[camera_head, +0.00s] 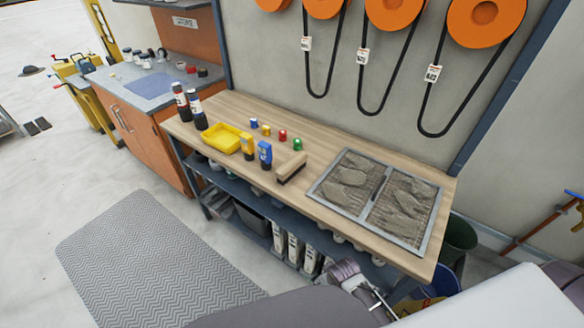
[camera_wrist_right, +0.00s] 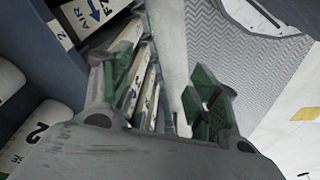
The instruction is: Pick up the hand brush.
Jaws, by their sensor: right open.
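The hand brush (camera_head: 291,167) lies on the wooden workbench (camera_head: 240,105), between the blue-labelled bottle and the framed panel. It has a pale wooden back and dark bristles below. In the right wrist view, my right gripper (camera_wrist_right: 160,88) is open, with green pads apart and nothing held between them. It is low beside the white labelled boxes under the bench, away from the brush. Part of my arm shows in the head view at the bench's lower front. The brush is not visible in the right wrist view. My left gripper is not in view.
A metal-framed panel (camera_head: 378,195) covers the bench's right part. A yellow tray (camera_head: 222,138), a yellow bottle (camera_head: 248,146), a blue bottle (camera_head: 265,155) and small coloured caps stand left of the brush. A grey mat (camera_head: 150,258) lies on the floor before the bench.

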